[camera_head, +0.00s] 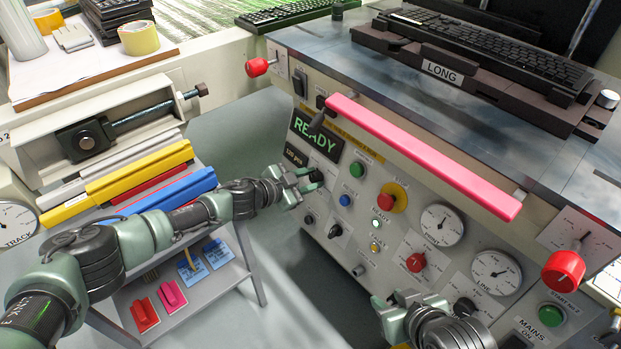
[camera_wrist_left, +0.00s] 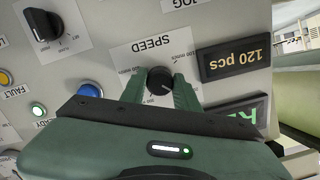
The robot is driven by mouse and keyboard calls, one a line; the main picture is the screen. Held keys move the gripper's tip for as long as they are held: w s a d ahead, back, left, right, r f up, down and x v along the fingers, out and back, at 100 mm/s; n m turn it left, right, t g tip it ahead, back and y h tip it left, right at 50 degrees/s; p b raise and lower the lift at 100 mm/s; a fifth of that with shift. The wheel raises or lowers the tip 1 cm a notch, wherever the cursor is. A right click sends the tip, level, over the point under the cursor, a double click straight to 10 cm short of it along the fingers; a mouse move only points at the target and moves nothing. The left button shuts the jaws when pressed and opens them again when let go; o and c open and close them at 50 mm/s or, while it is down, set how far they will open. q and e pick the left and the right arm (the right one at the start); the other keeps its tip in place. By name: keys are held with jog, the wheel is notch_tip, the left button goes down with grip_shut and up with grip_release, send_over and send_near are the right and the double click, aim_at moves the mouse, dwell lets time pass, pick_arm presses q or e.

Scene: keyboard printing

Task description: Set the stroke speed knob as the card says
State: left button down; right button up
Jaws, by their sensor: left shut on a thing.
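The speed knob (camera_wrist_left: 160,80) is a small black round knob on a white plate marked SPEED, seen upside down in the left wrist view. My left gripper (camera_head: 309,181) has one finger on each side of it and is shut on it. In the head view the speed knob (camera_head: 317,175) is partly hidden by the fingers. Its exact setting is too small to read. Two blue cards (camera_head: 192,272) with small print lie on the lower shelf; I cannot read them. My right gripper (camera_head: 403,302) hangs before the lower panel, apart from the left; its finger gap is unclear.
A READY display (camera_head: 318,135) and 120 pcs display (camera_wrist_left: 234,58) sit beside the knob. A blue button (camera_wrist_left: 90,89) and another black knob (camera_wrist_left: 42,24) are near. A long pink bar (camera_head: 425,155) juts out above the panel. Open floor lies between shelf and panel.

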pick_arm(q)
jog(key=shift+f, duration=0.1)
jog(key=c, duration=1)
grip_release()
jog(key=shift+c, duration=0.2)
